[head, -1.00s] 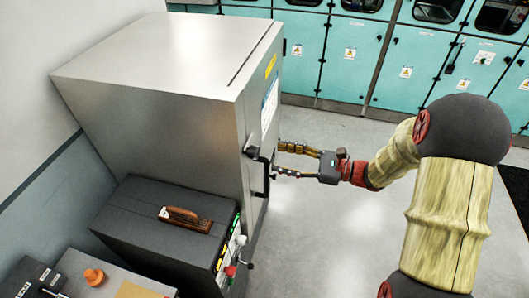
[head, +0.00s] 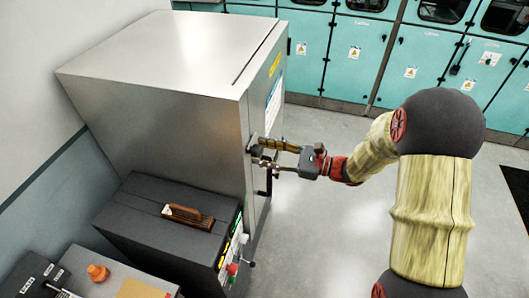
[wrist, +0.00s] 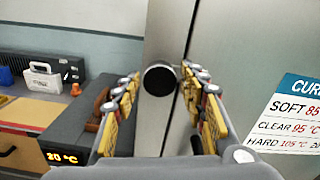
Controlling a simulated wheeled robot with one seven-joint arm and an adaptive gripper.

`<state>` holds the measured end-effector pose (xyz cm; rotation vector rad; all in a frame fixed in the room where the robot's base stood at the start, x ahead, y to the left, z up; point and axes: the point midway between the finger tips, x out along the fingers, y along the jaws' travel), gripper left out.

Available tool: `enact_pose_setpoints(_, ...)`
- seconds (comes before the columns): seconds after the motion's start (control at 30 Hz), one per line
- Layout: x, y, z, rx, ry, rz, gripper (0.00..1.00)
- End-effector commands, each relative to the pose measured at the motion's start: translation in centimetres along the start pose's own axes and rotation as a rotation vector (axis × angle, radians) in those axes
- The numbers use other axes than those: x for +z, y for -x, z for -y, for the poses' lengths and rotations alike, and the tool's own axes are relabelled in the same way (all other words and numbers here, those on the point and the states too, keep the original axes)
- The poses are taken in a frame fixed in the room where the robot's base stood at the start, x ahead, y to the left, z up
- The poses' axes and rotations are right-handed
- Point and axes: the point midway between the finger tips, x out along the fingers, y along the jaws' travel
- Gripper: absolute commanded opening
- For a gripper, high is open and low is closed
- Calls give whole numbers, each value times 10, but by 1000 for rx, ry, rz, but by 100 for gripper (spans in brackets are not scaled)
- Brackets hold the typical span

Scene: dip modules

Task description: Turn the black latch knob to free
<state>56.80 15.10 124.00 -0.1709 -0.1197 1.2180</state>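The black latch knob (wrist: 160,78) is a round black disc on the edge of the grey metal cabinet (head: 160,45), seen face-on in the wrist view. My gripper (head: 261,151) is at the cabinet's front, with its fingers reaching the knob's place; in the head view they mostly hide it. In the wrist view the yellow-padded fingers are spread, one on each side of the knob. A gap shows between the left finger and the knob. The right fingertip is very close to the knob's edge, and I cannot tell whether it touches.
A black vertical handle (head: 268,182) is just below my gripper on the cabinet front. A dark box (head: 150,225) with a brown handle (head: 188,216) and coloured buttons stands nearer. A small orange object (head: 97,272) sits on the bench. The floor to the right is clear.

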Motion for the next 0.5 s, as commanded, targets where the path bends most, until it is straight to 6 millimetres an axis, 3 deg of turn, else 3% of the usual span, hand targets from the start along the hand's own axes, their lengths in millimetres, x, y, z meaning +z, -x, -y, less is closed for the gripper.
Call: enact_pose_setpoints(0.5,0,0,0,0,0,0,11)
